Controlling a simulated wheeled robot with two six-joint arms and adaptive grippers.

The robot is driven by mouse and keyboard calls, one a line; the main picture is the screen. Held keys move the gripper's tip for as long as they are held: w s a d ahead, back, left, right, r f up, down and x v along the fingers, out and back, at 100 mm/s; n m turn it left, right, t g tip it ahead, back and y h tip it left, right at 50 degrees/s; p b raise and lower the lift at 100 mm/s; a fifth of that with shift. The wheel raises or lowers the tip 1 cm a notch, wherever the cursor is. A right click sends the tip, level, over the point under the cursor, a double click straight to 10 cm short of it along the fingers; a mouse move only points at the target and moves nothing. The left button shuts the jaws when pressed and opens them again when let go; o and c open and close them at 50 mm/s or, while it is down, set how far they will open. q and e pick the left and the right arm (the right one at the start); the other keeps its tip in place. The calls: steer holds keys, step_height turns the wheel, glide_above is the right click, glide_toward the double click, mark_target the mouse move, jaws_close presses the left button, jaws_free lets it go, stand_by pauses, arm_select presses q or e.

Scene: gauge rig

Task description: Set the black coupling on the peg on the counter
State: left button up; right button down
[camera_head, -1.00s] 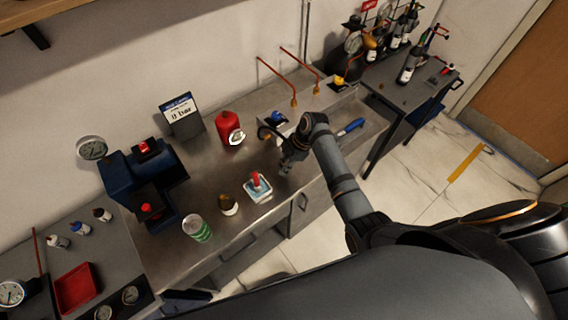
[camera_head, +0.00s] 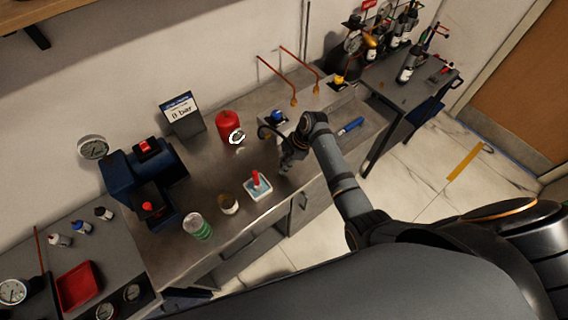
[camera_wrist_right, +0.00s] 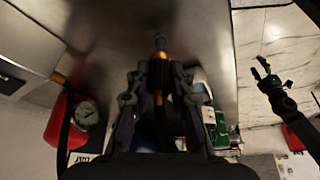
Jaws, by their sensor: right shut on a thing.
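My right gripper (camera_head: 290,160) hangs low over the front part of the steel counter, right of the red peg (camera_head: 257,178) on its pale square base. A black hose (camera_wrist_right: 65,130) with a brass fitting shows at left. The held piece is apart from the peg. My left gripper (camera_wrist_right: 261,70) shows open and empty at right in the wrist view.
A red canister (camera_head: 224,121) with a gauge stands behind. A sink with a blue-handled tool (camera_head: 351,126) lies right. Two copper pipes (camera_head: 280,80) reach over the counter.

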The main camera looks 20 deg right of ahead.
steer(key=shift+p, duration=0.3)
steer(key=shift+f, duration=0.15)
steer(key=shift+f+b, duration=0.85)
steer(key=shift+f, duration=0.2)
steer(key=shift+f, duration=0.15)
stand_by(0.4)
